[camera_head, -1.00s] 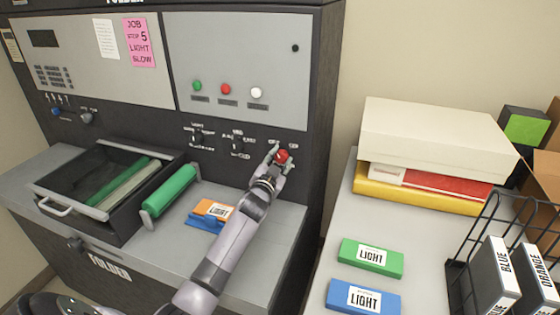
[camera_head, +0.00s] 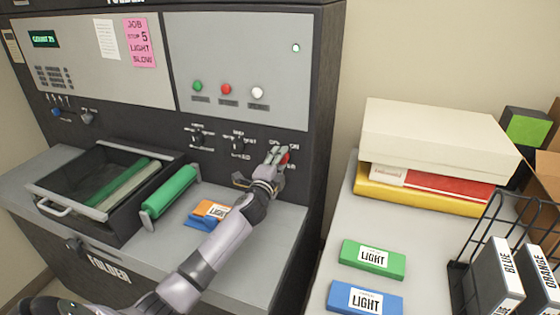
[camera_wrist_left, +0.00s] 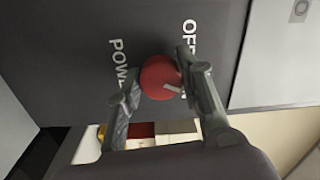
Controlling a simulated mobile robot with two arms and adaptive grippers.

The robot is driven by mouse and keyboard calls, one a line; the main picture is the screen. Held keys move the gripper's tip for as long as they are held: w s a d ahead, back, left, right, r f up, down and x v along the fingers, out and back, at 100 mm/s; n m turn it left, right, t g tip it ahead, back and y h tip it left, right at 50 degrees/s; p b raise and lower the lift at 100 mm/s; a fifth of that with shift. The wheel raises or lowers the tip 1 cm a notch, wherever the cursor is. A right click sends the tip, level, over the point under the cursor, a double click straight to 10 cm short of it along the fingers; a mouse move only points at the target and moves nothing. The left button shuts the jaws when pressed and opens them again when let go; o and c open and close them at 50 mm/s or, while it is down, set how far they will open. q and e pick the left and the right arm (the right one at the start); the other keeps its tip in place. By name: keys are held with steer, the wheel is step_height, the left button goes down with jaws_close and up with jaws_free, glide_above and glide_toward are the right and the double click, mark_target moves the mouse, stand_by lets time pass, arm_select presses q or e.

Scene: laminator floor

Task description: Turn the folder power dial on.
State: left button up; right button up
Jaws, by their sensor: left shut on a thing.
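The folder power dial (camera_head: 285,158) is a red round knob on the dark lower right panel of the folder. In the left wrist view, the red dial (camera_wrist_left: 158,78) shows a white pointer mark, with OFF and POWER lettering beside it. My left gripper (camera_head: 278,156) is at the dial with its fingers rolled over, partly hiding it. In the wrist view, its fingers (camera_wrist_left: 157,75) lie on either side of the knob, shut on it. The folder's display (camera_head: 44,39) is lit with green text, and a small lamp (camera_head: 295,48) at upper right glows pale. My right gripper is not in view.
Two black selector knobs (camera_head: 238,144) sit left of the dial. Green, red and white buttons (camera_head: 227,89) are above. An open tray (camera_head: 62,190) and green roller (camera_head: 170,190) stand left of my arm. A side table (camera_head: 330,240) holds boxes and labelled blocks.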

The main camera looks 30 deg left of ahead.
arm_select(q)
steer(key=shift+m, duration=2.1)
steer(key=o, duration=1.2)
steer(key=shift+c, duration=0.2)
steer(key=v, duration=1.2)
steer(key=shift+s+f, duration=0.1)
